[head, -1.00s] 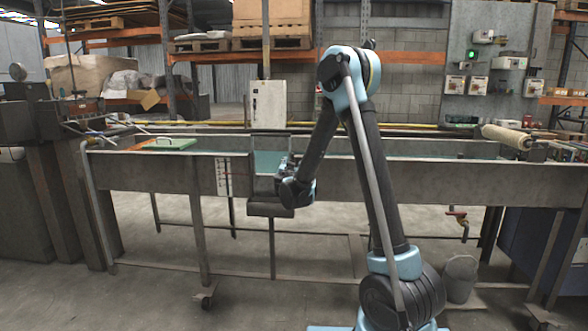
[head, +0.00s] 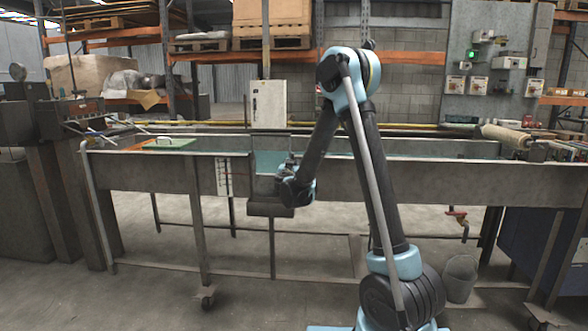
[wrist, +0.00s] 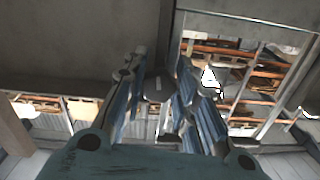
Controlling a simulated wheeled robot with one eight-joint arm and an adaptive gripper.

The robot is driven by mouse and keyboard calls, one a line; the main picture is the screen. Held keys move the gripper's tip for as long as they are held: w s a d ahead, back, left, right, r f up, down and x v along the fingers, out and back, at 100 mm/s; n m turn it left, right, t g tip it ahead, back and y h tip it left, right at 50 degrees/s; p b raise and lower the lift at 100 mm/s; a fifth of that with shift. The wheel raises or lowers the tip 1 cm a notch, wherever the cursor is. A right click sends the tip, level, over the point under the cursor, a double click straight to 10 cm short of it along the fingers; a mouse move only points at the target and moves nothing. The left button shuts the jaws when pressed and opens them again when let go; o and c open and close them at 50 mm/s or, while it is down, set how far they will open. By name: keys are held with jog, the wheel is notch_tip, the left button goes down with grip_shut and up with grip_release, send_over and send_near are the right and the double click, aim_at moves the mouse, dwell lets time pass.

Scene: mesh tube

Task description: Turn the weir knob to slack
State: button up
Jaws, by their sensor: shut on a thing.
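The weir knob (wrist: 158,84) is a small round grey disc with a pale mark on its face. It shows in the wrist view between the two fingers of my gripper (wrist: 160,76), which are shut on it from both sides. In the head view my gripper (head: 285,176) is at the front of the long grey tank (head: 340,184), beside the weir box (head: 268,209) at its front wall. The knob is hidden there behind my wrist, and I cannot read its setting.
A white plate with a marked scale (head: 224,178) is on the tank front, left of my gripper. A grey bucket (head: 460,279) stands on the floor at right. A red-handled valve (head: 457,215) hangs below the tank. A green board (head: 170,143) lies on the tank's left end.

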jog(key=shift+n, duration=0.8)
jog(key=o, duration=1)
jog(key=shift+o, duration=0.2)
jog(key=s, duration=1.2)
jog(key=shift+a, duration=0.15)
jog(key=shift+f, duration=0.1)
